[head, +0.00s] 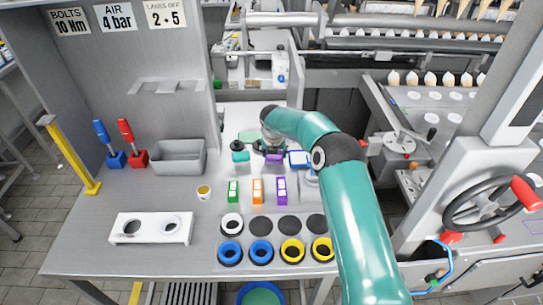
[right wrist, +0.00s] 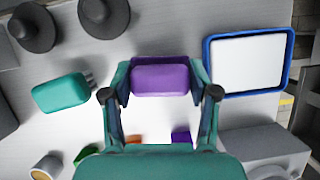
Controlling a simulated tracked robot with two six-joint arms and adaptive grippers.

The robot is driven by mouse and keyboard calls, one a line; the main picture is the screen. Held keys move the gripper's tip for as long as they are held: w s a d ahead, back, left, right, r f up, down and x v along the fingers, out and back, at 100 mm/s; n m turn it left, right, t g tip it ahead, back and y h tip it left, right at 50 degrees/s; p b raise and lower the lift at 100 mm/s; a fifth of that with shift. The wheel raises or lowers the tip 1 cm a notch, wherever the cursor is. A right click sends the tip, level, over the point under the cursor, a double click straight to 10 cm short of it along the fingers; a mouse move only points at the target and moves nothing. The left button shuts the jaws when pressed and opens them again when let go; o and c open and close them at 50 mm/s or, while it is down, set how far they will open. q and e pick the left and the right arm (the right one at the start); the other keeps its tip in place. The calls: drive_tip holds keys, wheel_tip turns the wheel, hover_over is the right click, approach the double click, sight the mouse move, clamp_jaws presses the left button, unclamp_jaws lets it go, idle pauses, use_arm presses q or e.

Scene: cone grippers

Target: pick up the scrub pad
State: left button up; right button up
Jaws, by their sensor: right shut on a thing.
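A purple block-shaped pad (right wrist: 160,78), which I take for the scrub pad, sits between the fingers of my right gripper (right wrist: 160,92). The gripper is shut on it, one finger at each short end. In the head view the purple pad (head: 274,157) shows just below my right gripper (head: 271,148), over the back of the table. I cannot tell whether it touches the table. A teal block (right wrist: 60,92) with grey bristles on one side lies apart to the left. My left gripper is in neither view.
A blue-rimmed white tray (right wrist: 248,62) is close on the right. Two dark cone-like pieces (right wrist: 104,14) stand at the back left. Green (head: 233,191), orange (head: 257,191) and purple (head: 281,191) blocks stand in front.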

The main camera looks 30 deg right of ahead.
wheel_tip(320, 180, up, 10)
drive_tip(key=shift+w+r+b, duration=0.1)
drive_tip(key=shift+b, duration=0.4)
wheel_tip(320, 180, up, 9)
drive_tip(key=p, duration=0.2)
drive_tip(key=o, duration=0.6)
drive_tip(key=c, duration=0.5)
drive_tip(key=shift+o, duration=0.2)
